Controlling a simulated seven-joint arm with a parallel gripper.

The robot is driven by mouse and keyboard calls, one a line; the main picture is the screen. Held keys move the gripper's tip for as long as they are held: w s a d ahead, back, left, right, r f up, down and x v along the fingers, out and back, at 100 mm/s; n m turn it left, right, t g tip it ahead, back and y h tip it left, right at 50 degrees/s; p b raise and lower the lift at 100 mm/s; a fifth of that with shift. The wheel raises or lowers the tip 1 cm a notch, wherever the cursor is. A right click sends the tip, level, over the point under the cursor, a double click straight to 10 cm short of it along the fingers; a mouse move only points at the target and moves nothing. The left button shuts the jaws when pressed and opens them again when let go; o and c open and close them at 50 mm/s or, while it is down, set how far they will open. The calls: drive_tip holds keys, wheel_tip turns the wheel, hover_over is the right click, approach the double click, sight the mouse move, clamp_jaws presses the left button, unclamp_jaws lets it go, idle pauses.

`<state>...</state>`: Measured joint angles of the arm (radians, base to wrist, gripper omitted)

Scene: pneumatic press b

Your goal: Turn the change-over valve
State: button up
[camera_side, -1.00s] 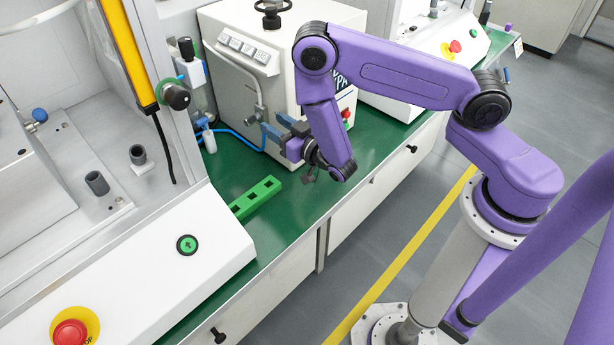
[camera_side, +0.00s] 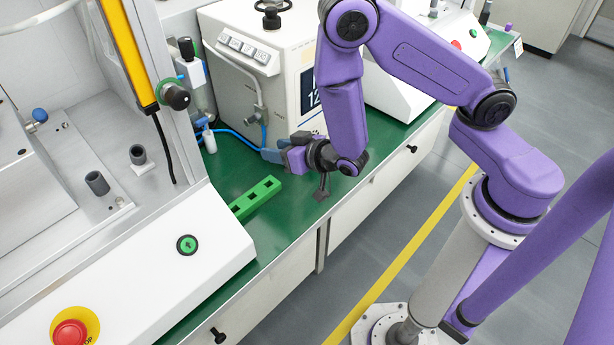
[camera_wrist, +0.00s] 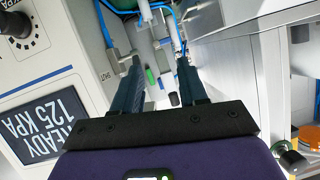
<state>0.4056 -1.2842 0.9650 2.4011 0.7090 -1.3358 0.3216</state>
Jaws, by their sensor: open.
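A bent metal pipe (camera_side: 259,95) runs down the left side of the white box and meets a blue hose, probably at the change-over valve; the handle is hard to make out. In the wrist view, a metal fitting (camera_wrist: 119,57) stands on the box beside the word SHUT, close to the left fingertip. I cannot tell whether they touch. My gripper (camera_side: 270,154) is low beside the box, just above the green bench. In the wrist view, my gripper (camera_wrist: 158,64) has its two blue-grey fingers apart with nothing held between them.
The white box (camera_side: 225,80) has a display (camera_wrist: 45,125) reading READY 125 KPA. A blue hose (camera_side: 238,135) crosses to a regulator with a black knob (camera_side: 187,48). A green slotted block (camera_side: 256,197) lies in front on the bench. A white console (camera_side: 130,265) stands left.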

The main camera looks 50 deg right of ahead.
drive_tip(key=s+a+r+n+g+y, duration=0.1)
drive_tip(key=s+a+r+n+g, duration=0.2)
drive_tip(key=s, duration=0.4)
drive_tip(key=s+a+r+n+g+y, duration=0.2)
drive_tip(key=s+r+n+g, duration=0.1)
drive_tip(key=s+g, duration=0.3)
drive_tip(key=shift+s+a, duration=0.4)
drive_tip(key=shift+s, duration=0.15)
drive_tip(key=m+t+h, duration=0.5)
approach(258, 115)
drive_tip(key=x, duration=1.2)
drive_tip(key=shift+f, duration=0.1)
clamp_jaws()
